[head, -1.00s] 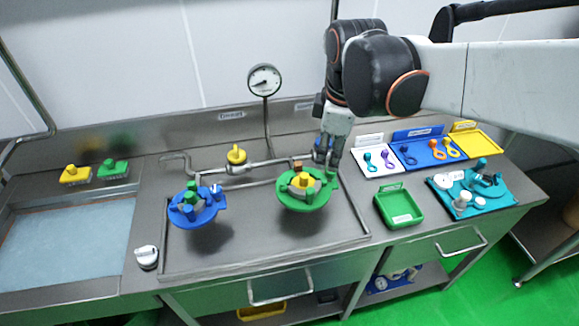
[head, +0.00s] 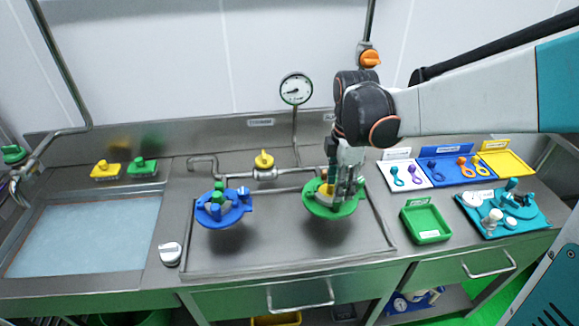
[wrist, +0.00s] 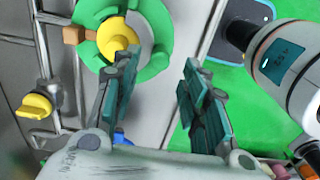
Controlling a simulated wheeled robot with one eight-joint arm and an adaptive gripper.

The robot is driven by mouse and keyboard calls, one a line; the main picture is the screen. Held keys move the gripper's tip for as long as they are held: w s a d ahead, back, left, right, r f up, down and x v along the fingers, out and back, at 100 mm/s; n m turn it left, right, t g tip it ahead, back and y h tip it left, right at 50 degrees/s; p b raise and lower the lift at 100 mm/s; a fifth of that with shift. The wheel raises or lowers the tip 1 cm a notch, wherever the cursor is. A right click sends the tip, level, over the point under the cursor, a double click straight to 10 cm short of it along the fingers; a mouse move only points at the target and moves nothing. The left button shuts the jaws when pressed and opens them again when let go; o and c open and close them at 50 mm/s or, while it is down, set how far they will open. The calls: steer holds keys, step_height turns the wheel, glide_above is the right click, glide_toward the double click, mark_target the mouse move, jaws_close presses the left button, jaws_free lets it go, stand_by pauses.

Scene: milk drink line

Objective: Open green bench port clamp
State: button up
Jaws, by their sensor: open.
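The green port clamp (head: 325,208) is a green ring with a yellow centre on the bench, at the end of the steel pipework. In the wrist view, the green clamp (wrist: 160,62) and its yellow centre (wrist: 118,38) are at the upper left. My gripper (head: 343,196) is open and stands right over the clamp's right side, hiding part of it. In the wrist view, one finger of my gripper (wrist: 160,66) overlaps the ring's lower edge and the other is apart to its right. Nothing is between the fingers. I cannot tell whether a finger touches the clamp.
A blue port clamp (head: 223,208) is to the left. A yellow valve handle (head: 263,160) sits on the pipe behind, below a gauge (head: 296,89). A green tray (head: 426,222) and a teal tray (head: 540,215) with parts are to the right. A sink (head: 85,235) is at the left.

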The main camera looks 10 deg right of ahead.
step_height(320, 180, down, 5)
steer(key=shift+f+b, duration=0.15)
steer(key=shift+b, duration=0.6)
jaws_close()
